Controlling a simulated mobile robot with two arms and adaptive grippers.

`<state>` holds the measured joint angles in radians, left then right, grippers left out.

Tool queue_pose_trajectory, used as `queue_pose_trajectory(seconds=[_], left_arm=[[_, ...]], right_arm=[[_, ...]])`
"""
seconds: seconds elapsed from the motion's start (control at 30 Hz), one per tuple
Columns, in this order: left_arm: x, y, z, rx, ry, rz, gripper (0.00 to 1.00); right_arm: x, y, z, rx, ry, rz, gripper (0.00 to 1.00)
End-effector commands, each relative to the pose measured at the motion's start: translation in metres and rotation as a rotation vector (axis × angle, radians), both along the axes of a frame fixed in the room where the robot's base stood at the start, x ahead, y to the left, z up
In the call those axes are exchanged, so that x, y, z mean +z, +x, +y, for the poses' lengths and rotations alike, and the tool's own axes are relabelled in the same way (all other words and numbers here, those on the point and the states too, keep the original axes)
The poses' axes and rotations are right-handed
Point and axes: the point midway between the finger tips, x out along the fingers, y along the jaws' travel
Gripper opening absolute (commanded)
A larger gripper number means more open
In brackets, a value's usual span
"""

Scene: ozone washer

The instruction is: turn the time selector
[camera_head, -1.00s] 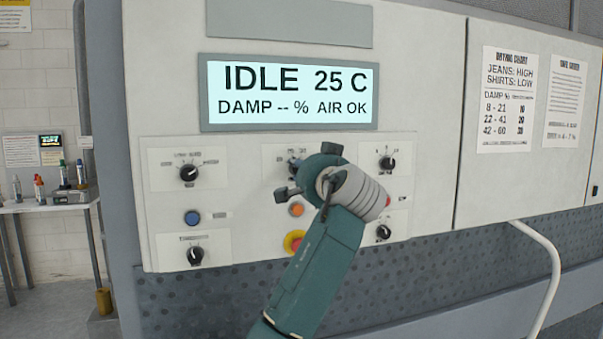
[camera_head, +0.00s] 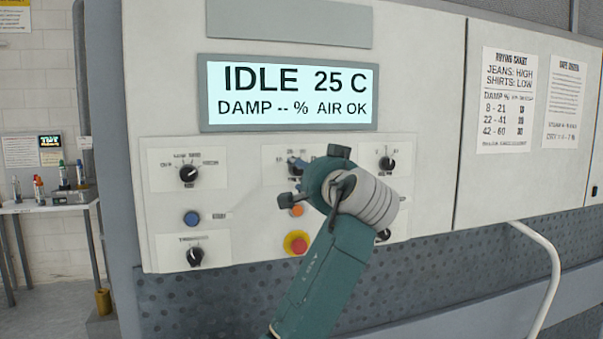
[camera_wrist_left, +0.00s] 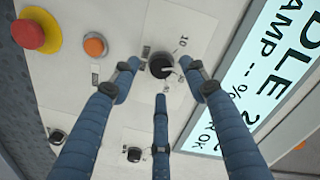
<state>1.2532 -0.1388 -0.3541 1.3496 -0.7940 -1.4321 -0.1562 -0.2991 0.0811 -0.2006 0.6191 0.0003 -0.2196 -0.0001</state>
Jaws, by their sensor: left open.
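A black knob, by its "10" scale likely the time selector (camera_head: 295,166), sits top middle on the white control panel, partly behind my gripper. In the left wrist view the knob (camera_wrist_left: 160,66) lies between the fingertips, with a light pointer mark. My left gripper (camera_head: 312,178) is in front of the panel, just right of and below the knob in the head view. Its three blue fingers (camera_wrist_left: 163,75) are spread open around the knob; whether any fingertip touches it I cannot tell. My right gripper is out of view.
An orange button (camera_head: 297,210) and a red emergency button (camera_head: 296,243) sit below the knob. Other black knobs are at top left (camera_head: 189,173), lower left (camera_head: 195,256) and top right (camera_head: 387,163). The display (camera_head: 290,93) above reads IDLE 25 C.

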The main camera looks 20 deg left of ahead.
Motion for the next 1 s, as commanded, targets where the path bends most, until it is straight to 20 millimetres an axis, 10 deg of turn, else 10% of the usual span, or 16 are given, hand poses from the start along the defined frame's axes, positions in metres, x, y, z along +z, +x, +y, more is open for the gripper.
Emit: queue_pose_trajectory(seconds=[0.5, 0.87, 1.0], left_arm=[[0.001, -0.07, -0.049, -0.002, -0.001, 0.003, 0.45], [0.0, -0.072, -0.05, -0.001, 0.0, 0.005, 0.45], [-0.028, -0.054, -0.051, -0.019, 0.011, 0.05, 0.45]], right_arm=[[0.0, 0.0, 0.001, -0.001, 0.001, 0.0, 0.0], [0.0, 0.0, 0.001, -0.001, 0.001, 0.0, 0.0], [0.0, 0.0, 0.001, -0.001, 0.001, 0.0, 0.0]])
